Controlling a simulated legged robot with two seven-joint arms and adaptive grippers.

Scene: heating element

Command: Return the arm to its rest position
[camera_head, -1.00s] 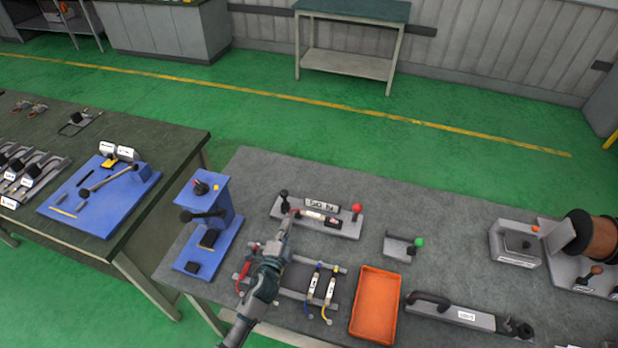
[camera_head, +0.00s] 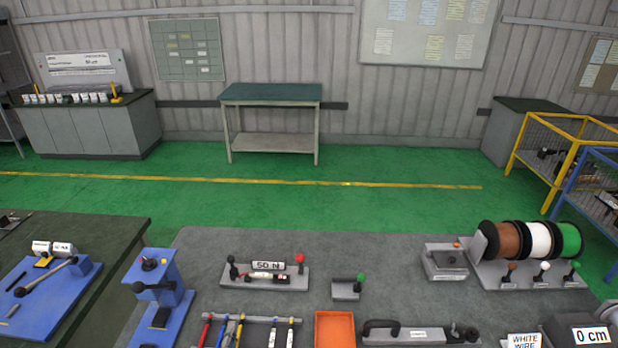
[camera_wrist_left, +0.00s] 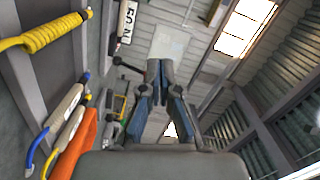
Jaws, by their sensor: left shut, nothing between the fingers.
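My left gripper (camera_wrist_left: 158,72) shows in the left wrist view, with its dark fingertips brought together and nothing between them. The arm is not in the head view now. In the wrist view the gripper hangs in free space, apart from the bench objects at the left. My right gripper is in neither view.
The grey bench (camera_head: 390,262) holds a 50 N fixture (camera_head: 265,275), a green-knobbed block (camera_head: 346,289), an orange tray (camera_head: 335,329), a rack with coloured leads (camera_head: 240,330) and wire spools (camera_head: 540,240). A blue press stand (camera_head: 160,290) is at its left edge. The orange tray also shows in the wrist view (camera_wrist_left: 75,150).

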